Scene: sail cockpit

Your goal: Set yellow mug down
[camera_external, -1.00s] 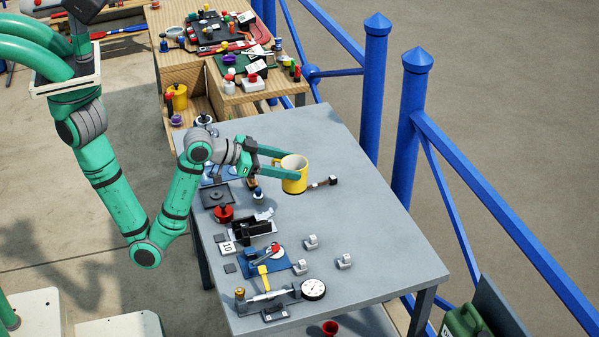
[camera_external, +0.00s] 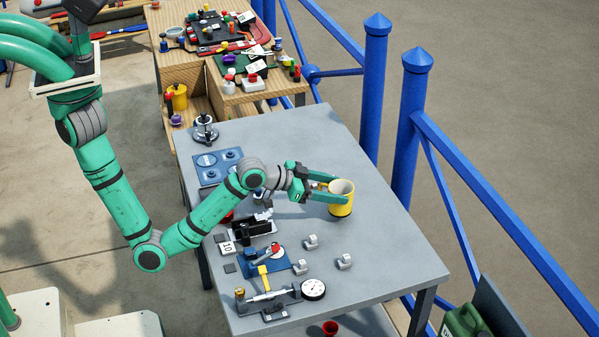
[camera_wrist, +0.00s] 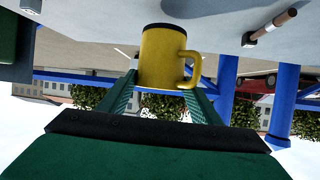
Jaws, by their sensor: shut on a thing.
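The yellow mug (camera_external: 341,205) is upright, with its pale inside showing, over the right part of the grey table (camera_external: 385,250). My gripper (camera_external: 328,187) is shut on the mug, its green fingers on either side of it. In the wrist view, which is upside down, the mug (camera_wrist: 162,60) sits between the fingers with its handle to the right. A dark shadow lies on the table by the mug's base. I cannot tell whether the base touches the table.
Small grey blocks (camera_external: 344,261), a dial gauge (camera_external: 313,289) and a blue fixture (camera_external: 264,265) stand at the table's front. A wooden-handled tool (camera_wrist: 272,27) lies near the mug in the wrist view. Blue railings (camera_external: 480,205) run along the right. The table's right side is mostly clear.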

